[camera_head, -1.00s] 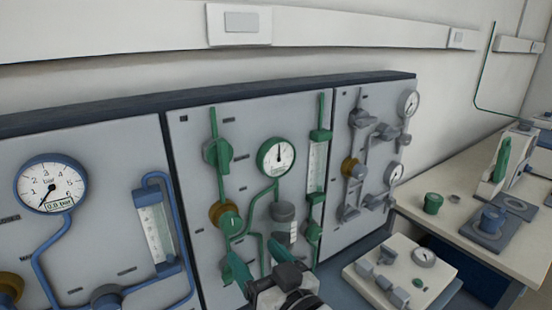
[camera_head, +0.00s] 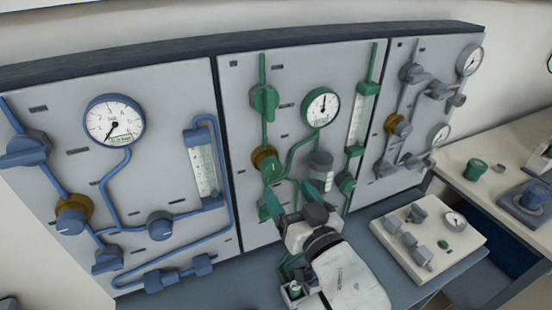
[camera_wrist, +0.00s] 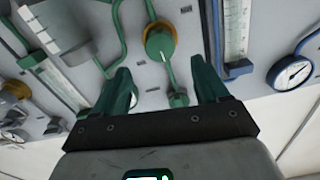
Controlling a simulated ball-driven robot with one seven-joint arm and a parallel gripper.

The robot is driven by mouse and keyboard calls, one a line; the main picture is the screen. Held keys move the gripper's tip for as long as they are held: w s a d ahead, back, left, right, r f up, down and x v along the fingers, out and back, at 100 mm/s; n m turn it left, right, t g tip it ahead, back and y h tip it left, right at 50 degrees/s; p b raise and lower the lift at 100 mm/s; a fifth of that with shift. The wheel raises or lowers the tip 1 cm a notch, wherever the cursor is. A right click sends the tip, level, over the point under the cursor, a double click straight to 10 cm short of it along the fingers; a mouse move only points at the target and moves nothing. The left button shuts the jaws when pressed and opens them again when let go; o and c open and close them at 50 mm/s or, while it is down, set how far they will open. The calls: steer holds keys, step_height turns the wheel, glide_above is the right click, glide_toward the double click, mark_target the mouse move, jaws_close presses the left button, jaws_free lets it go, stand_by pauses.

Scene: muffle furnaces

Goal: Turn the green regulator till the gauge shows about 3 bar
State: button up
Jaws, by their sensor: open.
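The green regulator, a knob on a brass body (camera_head: 268,160), is on the middle panel. In the wrist view, it (camera_wrist: 160,42) lies beyond the space between my fingertips, apart from them. The round green-rimmed gauge (camera_head: 322,106) is above right of it. Its needle points nearly straight up, around mid-scale; its small readout is not legible. My gripper (camera_head: 295,196), with green fingers, is open and empty just below the regulator, in front of the panel. In the wrist view my gripper (camera_wrist: 163,82) has its fingers wide apart.
Green pipes and a grey cylinder (camera_head: 320,163) are close to my right finger. The blue-piped panel (camera_head: 60,110) stands left and a grey-piped panel (camera_head: 430,110) right. A white box with small fittings (camera_head: 430,240) is on the bench to the right.

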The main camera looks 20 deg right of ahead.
mark_target(274, 171)
steer(key=w+p, duration=0.2)
steer(key=w, duration=0.7)
steer(key=c, duration=1.1)
steer(key=shift+o, duration=0.2)
